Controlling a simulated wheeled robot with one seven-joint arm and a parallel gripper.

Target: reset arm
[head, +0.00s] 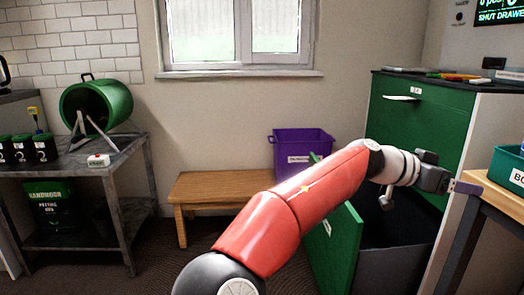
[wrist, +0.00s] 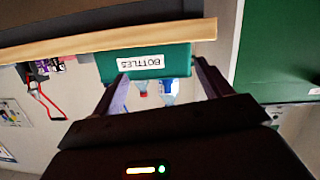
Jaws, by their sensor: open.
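My red and grey arm reaches up and to the right across the head view. My gripper (head: 464,187) is at its end, in front of the green drawer cabinet and close to the edge of the wooden table at the right. In the wrist view my gripper (wrist: 160,72) has its two fingers apart with nothing held between them. Beyond the fingers is a green bin (wrist: 160,49) labelled BOTTLES, seen upside down, with what look like bottles near it. Part of this green bin (head: 506,166) also shows at the right edge of the head view.
The green cabinet (head: 425,128) has a lower drawer pulled out, its green front (head: 335,245) beside my arm. A metal table (head: 100,160) with a green drum (head: 97,107) is at left. Floor shows between.

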